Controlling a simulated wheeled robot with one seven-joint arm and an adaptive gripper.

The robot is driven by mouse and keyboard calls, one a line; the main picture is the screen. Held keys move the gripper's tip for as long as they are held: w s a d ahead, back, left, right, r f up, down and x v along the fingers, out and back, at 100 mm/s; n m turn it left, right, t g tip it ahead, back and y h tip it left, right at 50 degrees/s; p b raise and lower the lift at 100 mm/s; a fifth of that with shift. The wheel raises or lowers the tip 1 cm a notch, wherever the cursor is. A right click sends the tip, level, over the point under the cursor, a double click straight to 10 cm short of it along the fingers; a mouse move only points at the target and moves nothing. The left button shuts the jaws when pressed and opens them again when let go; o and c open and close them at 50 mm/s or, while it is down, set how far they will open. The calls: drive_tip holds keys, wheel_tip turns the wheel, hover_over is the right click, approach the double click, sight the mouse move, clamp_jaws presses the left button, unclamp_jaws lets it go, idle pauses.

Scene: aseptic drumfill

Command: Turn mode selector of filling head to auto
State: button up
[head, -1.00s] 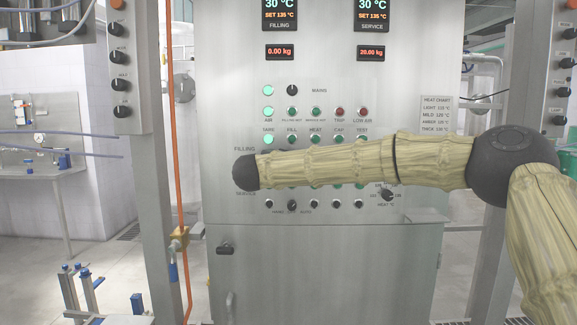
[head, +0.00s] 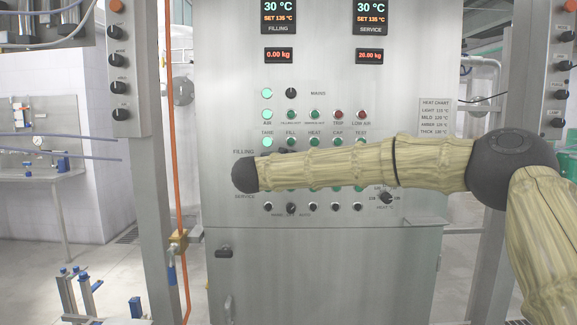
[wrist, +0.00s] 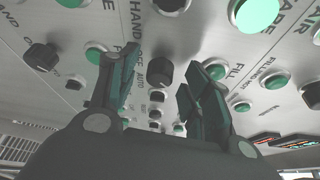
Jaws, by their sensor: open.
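The wrist view shows a black selector knob (wrist: 160,73) on the steel panel, with HAND, OFF and AUTO lettering beside it. My gripper (wrist: 166,82) is open, with one finger on each side of this knob. I cannot tell whether either finger touches it, or which mark the knob points to. In the head view the filling head's control panel (head: 225,110) stands in front of me. My arm crosses its FILLING row and hides most of that row. My gripper is hidden behind the arm there.
Green buttons, including a FILL button (wrist: 215,69) and a lit one (wrist: 257,14), lie close around my fingers. Another black knob (wrist: 41,56) is at the left of the wrist view. Steel posts (head: 150,190) flank the panel. An orange pipe (head: 172,120) runs on its left.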

drive_tip(key=v, duration=1.1)
drive_tip(key=shift+s, duration=0.4)
drive_tip(key=shift+a, duration=0.1)
